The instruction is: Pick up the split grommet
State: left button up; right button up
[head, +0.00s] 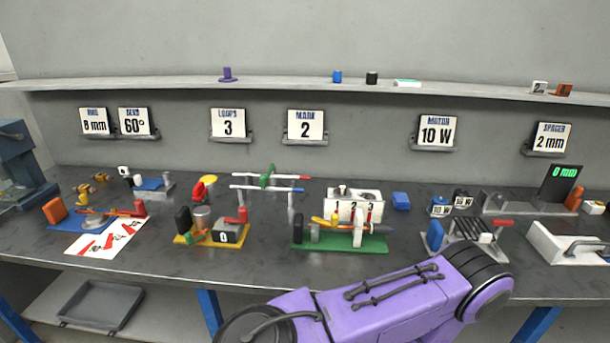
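I cannot pick out the split grommet with certainty at this size. A small purple piece with a wider base (228,75) stands on the wall shelf. A blue cylinder (337,77) and a black cylinder (372,78) stand farther right on that shelf. Neither of my grippers shows in the head view. A purple arm link of mine crosses the bottom middle and hides part of the bench's front edge.
The dark bench (270,267) carries several fixtures: a blue one (66,222), a yellow one (186,240), a green one (375,244) and a white block (555,246). Sign cards hang below the shelf (160,86). A grey tray (100,303) lies beneath the bench.

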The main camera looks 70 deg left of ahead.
aim_at(342, 189)
jog(key=k, duration=0.45)
jog(key=u, duration=0.75)
